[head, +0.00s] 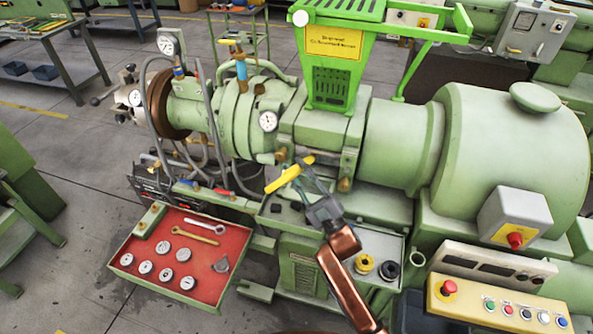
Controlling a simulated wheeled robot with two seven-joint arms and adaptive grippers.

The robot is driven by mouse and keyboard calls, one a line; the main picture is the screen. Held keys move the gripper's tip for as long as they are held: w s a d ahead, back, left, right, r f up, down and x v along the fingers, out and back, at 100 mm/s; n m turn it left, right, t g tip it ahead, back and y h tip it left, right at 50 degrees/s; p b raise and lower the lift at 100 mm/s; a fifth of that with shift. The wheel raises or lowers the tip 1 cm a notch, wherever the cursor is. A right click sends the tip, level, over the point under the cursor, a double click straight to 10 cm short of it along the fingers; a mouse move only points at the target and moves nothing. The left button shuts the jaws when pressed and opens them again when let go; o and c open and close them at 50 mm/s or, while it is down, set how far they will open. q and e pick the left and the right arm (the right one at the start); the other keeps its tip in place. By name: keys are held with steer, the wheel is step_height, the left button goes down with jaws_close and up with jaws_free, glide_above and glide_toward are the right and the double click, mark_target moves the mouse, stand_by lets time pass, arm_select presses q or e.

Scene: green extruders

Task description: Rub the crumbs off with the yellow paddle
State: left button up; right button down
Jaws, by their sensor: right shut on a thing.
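My right gripper (306,178) reaches up from the bottom middle, over the metal ledge in front of the green extruder (397,145). It is shut on the yellow paddle (283,179). The paddle lies slantwise across the fingertips, its longer part toward the lower left. I cannot tell whether it touches anything beneath it. A small dark piece (276,208) lies on the grey tray (290,217) below the paddle; I cannot tell whether it is a crumb. No other crumbs can be made out. My left gripper is not in view.
A red-lined tray (205,250) with several gauges and two wrenches is at the lower left. A yellow ring (364,264) and a black ring (389,270) sit right of my arm. A yellow button panel (497,305) is at the lower right. Open floor lies left.

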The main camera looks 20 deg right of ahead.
steer(key=shift+d, duration=0.1)
steer(key=shift+s+d+p, duration=1)
steer(key=shift+s+d, duration=1.2)
steer(key=shift+d, duration=0.9)
steer(key=shift+w+a, duration=0.75)
steer(key=shift+a, duration=0.3)
steer(key=shift+w+a, duration=0.7)
steer(key=shift+a, duration=0.4)
steer(key=shift+w+a, duration=0.75)
steer(key=shift+a, duration=0.3)
steer(key=shift+s+a+p, duration=0.15)
steer(key=shift+s+a, duration=0.35)
steer(key=shift+s, duration=0.25)
steer(key=shift+s+a+p, duration=0.15)
steer(key=shift+s+a, duration=0.3)
steer(key=shift+s, duration=0.25)
steer(key=shift+s+a+p, duration=0.3)
steer(key=shift+s+a, duration=0.4)
steer(key=shift+s, duration=0.35)
